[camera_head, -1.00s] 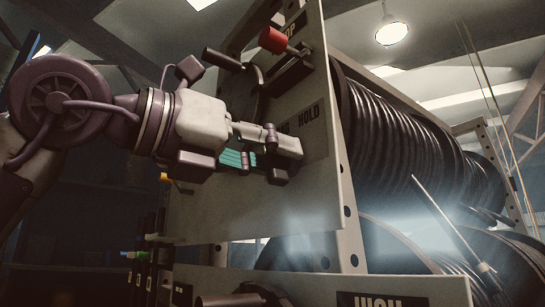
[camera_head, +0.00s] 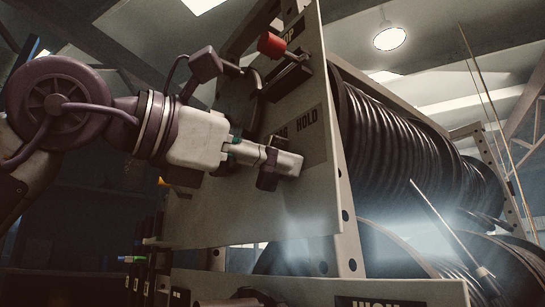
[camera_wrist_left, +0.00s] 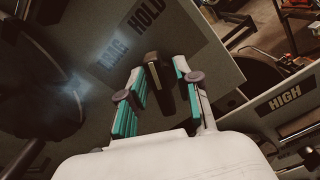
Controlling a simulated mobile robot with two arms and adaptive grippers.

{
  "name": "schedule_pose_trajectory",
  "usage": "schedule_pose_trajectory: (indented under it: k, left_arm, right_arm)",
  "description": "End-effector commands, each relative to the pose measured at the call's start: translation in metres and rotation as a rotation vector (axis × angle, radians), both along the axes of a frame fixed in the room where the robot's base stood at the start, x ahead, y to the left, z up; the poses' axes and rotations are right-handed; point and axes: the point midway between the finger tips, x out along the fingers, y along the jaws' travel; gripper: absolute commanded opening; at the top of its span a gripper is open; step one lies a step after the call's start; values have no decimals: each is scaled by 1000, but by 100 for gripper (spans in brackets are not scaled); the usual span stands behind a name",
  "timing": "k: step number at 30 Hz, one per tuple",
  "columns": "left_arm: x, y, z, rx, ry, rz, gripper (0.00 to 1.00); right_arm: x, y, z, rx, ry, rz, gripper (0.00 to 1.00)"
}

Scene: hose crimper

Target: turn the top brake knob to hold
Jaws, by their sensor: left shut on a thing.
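The top brake knob (camera_wrist_left: 159,85) is a dark bar with a tan upper edge, seen between my fingers in the left wrist view. My left gripper (camera_head: 270,163) is shut on it at the upper panel (camera_head: 300,210); its teal finger pads (camera_wrist_left: 134,106) flank the knob. The black label (camera_head: 307,123) reads DRAG and HOLD, with HOLD on the right in the head view; it also shows in the wrist view (camera_wrist_left: 146,20). My fingers hide most of the knob in the head view, so where it points is hard to tell. My right gripper is not in view.
A red-tipped lever (camera_head: 271,45) with a STOP label sits above on the same panel. A dark round wheel (camera_head: 240,95) is close behind my wrist. Black hose reels (camera_head: 400,140) stand to the right. A lower panel (camera_head: 330,288) carries a HIGH label (camera_wrist_left: 285,98).

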Motion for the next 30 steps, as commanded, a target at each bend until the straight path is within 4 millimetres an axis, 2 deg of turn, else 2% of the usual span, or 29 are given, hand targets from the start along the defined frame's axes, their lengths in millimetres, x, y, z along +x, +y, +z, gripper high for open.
schedule_pose_trajectory:
  k: [18,19,20,30]
  left_arm:
    - [-1,0,1,25,-42,0,0]
    - [-1,0,1,25,-42,0,34]
    - [-1,0,1,25,-42,0,39]
    - [-2,2,0,25,-39,0,41]
  right_arm:
    - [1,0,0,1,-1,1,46]
    - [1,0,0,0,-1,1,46]
    - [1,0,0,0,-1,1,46]
    - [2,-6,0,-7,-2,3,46]
